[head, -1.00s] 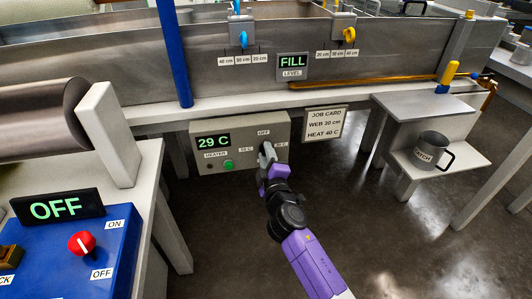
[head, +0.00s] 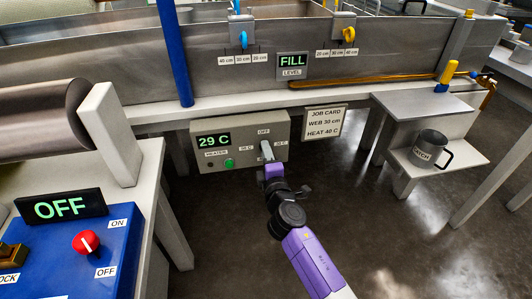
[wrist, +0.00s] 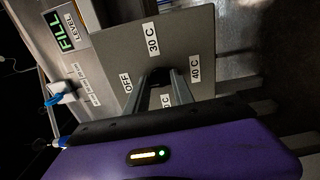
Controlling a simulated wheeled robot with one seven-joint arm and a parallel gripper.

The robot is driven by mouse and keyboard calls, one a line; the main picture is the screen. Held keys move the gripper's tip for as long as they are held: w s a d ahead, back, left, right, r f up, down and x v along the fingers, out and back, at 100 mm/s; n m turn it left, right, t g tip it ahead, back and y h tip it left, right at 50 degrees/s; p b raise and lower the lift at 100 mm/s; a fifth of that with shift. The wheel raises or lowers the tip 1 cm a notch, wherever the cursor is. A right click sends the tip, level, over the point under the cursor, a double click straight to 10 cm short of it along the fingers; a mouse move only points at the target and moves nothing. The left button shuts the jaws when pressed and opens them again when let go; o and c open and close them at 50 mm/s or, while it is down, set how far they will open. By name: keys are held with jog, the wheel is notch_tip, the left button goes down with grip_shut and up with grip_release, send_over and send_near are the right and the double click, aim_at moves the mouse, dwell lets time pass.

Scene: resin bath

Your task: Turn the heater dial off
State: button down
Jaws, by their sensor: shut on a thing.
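The grey heater box (head: 210,163) hangs under the bath's ledge. Its display reads 29 C, and a green light (head: 229,163) glows below it. The OFF label (head: 264,132) is at the top of the dial area, with temperature labels around it. My gripper (head: 266,150) is at the dial, its fingers reaching to the box face. In the wrist view the two fingers of my gripper (wrist: 160,80) are shut on the dark dial (wrist: 156,74), between the OFF (wrist: 127,83) and 40 C (wrist: 196,68) labels. The fingers hide most of the dial, so its pointer cannot be read.
A job card (head: 325,122) hangs right of the box, reading WEB 30 cm, HEAT 40 C. A catch jug (head: 433,150) stands on a shelf at right. A blue control panel (head: 60,255) is at lower left. The floor below the box is clear.

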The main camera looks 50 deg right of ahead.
jog(key=shift+f, duration=0.1)
jog(key=c, duration=1.1)
grip_release()
jog(key=shift+v, duration=3.95)
